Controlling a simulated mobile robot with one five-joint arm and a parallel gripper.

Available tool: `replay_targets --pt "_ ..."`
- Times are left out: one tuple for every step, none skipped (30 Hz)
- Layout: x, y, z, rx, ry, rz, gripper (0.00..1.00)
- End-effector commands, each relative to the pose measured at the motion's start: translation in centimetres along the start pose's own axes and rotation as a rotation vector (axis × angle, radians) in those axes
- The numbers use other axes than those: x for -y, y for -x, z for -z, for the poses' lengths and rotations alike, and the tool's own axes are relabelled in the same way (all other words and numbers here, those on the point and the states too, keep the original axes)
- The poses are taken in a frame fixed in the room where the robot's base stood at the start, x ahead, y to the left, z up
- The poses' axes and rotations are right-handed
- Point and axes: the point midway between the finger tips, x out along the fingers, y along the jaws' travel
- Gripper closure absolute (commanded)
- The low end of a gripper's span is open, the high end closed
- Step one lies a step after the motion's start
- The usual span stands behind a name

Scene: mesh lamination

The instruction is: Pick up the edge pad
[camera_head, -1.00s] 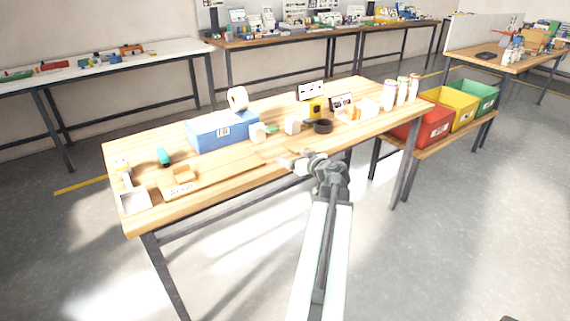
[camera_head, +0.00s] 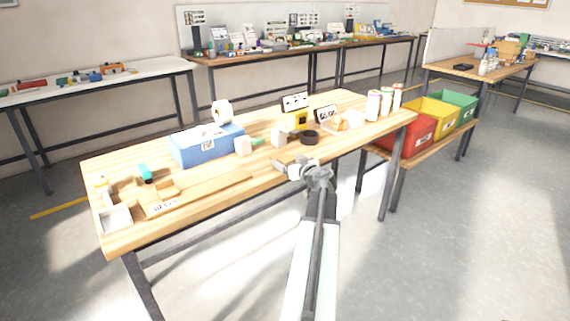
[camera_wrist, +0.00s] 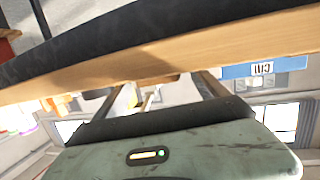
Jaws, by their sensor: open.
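I cannot tell for sure which object is the edge pad. Candidates on the wooden workbench (camera_head: 225,203) are a small tan block (camera_head: 165,191) on a flat board at the left and two pale blocks, one beside the blue box (camera_head: 243,147) and one further right (camera_head: 278,137). My gripper (camera_head: 292,168) is open at the bench's front edge, right of the board and in front of the black ring (camera_head: 309,137). In the wrist view my gripper (camera_wrist: 160,90) has its fingers apart, partly hidden by its own housing, with the bench edge (camera_wrist: 190,55) across the picture. I see nothing held.
A blue box (camera_head: 205,147) with a white roll (camera_head: 222,112) stands mid-bench. A white tray (camera_head: 115,218) is at the left end. Small signs and several white bottles (camera_head: 373,105) stand at the right. Red (camera_head: 408,140), yellow and green bins are beyond the right end.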

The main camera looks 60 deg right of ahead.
Motion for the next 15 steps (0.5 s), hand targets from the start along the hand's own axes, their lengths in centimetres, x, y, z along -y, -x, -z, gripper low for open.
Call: replay_targets --pt "0.00 -0.24 0.00 0.000 0.000 0.000 0.17" --pt "0.02 -0.20 0.02 0.000 0.000 0.000 0.17" --pt "0.05 -0.14 0.04 0.000 0.000 0.000 0.17" --pt "0.06 -0.12 0.04 0.000 0.000 0.000 0.17" --pt "0.07 -0.11 0.04 0.000 0.000 0.000 0.17" --pt "0.07 -0.11 0.05 0.000 0.000 0.000 0.22" --pt "0.08 -0.11 0.05 0.000 0.000 0.000 0.31" --pt "0.09 -0.11 0.05 0.000 0.000 0.000 0.39" --pt "0.09 -0.11 0.05 0.000 0.000 0.001 0.50" --pt "0.10 -0.11 0.05 0.000 0.000 0.001 0.58" --pt "0.11 -0.11 0.05 0.000 0.000 0.001 0.67" --pt "0.11 -0.11 0.05 0.000 0.000 0.001 0.78" --pt "0.12 -0.11 0.05 0.000 0.000 0.001 0.81" --pt "0.12 -0.11 0.05 0.000 0.000 0.001 0.81" --pt "0.13 -0.12 0.05 0.000 0.000 0.001 0.81"
